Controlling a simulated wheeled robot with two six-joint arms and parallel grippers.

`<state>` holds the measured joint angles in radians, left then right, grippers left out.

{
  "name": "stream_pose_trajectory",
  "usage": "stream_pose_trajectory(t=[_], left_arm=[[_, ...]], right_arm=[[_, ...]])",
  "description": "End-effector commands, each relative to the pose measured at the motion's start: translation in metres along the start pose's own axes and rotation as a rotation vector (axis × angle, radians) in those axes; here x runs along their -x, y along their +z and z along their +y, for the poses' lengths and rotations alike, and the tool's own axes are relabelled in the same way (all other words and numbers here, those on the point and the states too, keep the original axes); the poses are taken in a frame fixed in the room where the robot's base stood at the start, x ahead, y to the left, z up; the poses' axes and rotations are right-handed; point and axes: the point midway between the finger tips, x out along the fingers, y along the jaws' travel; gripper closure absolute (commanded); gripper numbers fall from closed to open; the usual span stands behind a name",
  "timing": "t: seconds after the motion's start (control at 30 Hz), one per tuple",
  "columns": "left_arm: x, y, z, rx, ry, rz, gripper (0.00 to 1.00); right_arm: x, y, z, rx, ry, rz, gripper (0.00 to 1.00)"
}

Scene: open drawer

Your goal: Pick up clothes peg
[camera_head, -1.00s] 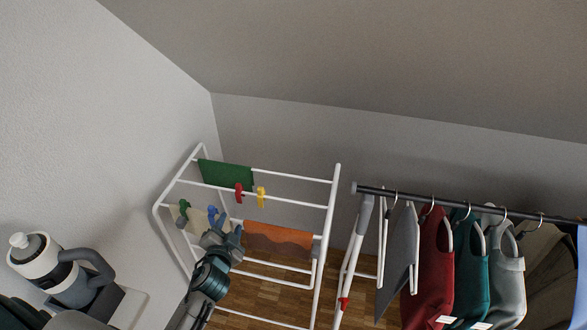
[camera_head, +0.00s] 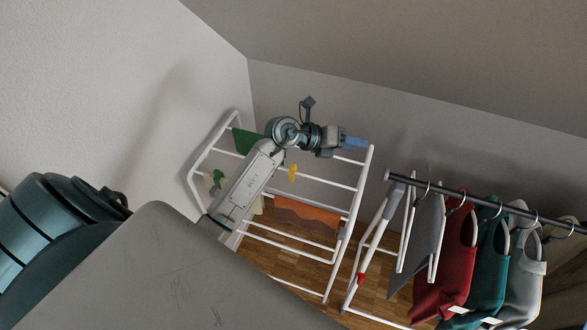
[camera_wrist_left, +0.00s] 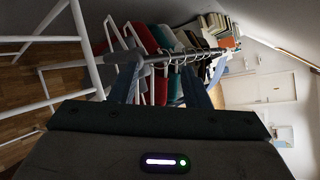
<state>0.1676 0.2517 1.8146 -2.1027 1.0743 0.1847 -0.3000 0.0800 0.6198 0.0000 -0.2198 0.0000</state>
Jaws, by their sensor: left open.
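A yellow clothes peg (camera_head: 292,173) hangs on a bar of the white drying rack (camera_head: 360,192) in the head view. A small green peg (camera_head: 217,177) sits on a rack bar further left. The red and blue pegs are not visible now; my arm covers that part of the rack. My left gripper (camera_head: 356,142) appears over the rack's upper right bars, to the right of the yellow peg. It also shows in the left wrist view (camera_wrist_left: 160,88), with its two fingers apart and nothing seen between them. My right gripper is not in view.
A green cloth (camera_head: 247,141) and an orange cloth (camera_head: 306,215) hang on the rack. To the right is a clothes rail (camera_head: 490,203) with several garments on hangers, including a red one (camera_head: 447,262). A wall stands behind the rack.

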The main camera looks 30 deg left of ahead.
Motion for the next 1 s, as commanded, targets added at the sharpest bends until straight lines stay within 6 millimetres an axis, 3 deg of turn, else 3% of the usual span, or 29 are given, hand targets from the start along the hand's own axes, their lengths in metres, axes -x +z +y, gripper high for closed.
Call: stream_pose_trajectory(t=[0.17,0.33,0.5,0.6,0.77,1.0], left_arm=[[0.013,-0.001,0.073,-0.066,0.376,0.28,0.57],[0.057,0.005,0.124,-0.02,0.72,0.491,0.57],[0.092,0.01,0.142,0.05,0.924,0.602,0.57],[0.101,0.01,0.146,0.072,0.972,0.629,0.57],[0.099,0.004,0.154,0.077,0.982,0.635,0.57],[0.086,-0.012,0.177,0.076,0.98,0.634,0.57]], right_arm=[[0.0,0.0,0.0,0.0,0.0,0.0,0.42],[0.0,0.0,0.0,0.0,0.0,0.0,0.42],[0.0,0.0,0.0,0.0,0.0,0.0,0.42],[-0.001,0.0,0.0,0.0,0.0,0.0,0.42],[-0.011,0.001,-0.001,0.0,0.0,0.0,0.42],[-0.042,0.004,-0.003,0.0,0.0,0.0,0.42]])
